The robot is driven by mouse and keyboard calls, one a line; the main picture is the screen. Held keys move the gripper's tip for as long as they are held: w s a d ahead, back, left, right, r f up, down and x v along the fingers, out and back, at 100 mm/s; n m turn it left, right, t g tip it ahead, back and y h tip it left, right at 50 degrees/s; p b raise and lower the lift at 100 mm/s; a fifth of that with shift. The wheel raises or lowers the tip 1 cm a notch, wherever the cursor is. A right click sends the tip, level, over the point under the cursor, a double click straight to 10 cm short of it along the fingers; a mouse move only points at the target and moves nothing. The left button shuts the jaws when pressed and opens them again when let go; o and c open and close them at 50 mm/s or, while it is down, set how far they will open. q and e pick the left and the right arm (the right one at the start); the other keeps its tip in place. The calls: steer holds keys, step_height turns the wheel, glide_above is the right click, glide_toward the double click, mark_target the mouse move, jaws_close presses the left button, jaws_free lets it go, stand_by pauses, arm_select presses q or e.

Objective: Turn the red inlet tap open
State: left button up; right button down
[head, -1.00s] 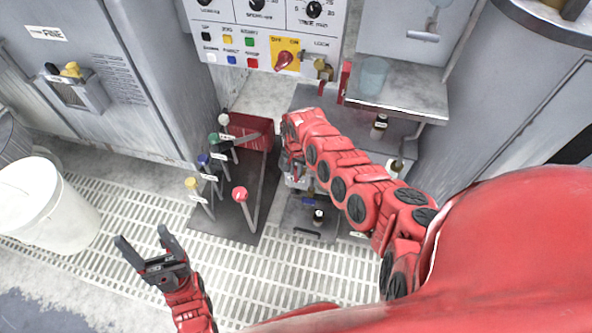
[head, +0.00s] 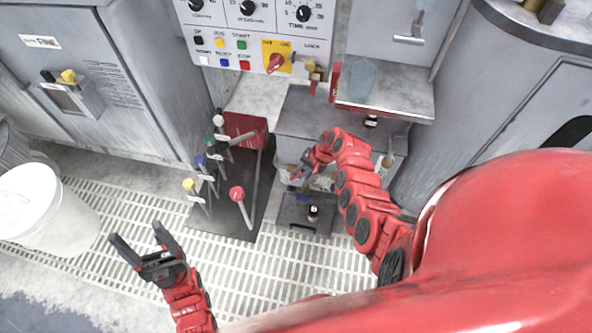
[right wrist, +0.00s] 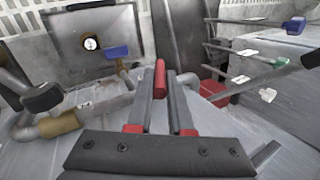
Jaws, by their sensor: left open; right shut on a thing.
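The red inlet tap handle (right wrist: 160,78) is a slim red bar between the fingertips of my right gripper (right wrist: 161,92) in the right wrist view. The fingers are shut on it. In the head view my right gripper (head: 298,173) is low beside the grey cabinet, and the tap itself cannot be made out there. A blue handle (right wrist: 117,52) and a black handle (right wrist: 42,97) sit on the pipework to the left in the wrist view. My left gripper (head: 146,255) is open and empty above the floor grating.
Several coloured levers, one with a red knob (head: 237,193), stand left of my right gripper. A white bucket (head: 45,210) stands at left. The control panel (head: 215,20) is above.

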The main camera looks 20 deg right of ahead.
steer(key=shift+s+d+f+t+y+b, duration=0.3)
steer(key=shift+d+f+t+y+b, duration=0.15)
steer(key=shift+y+b, duration=0.4)
steer(key=shift+r, duration=0.1)
steer(key=c, duration=0.8)
jaws_free()
steer(key=shift+c, duration=0.2)
steer(key=shift+r, duration=0.1)
steer(key=p+v, duration=0.2)
steer(key=v, duration=1)
steer(key=shift+a, duration=0.1)
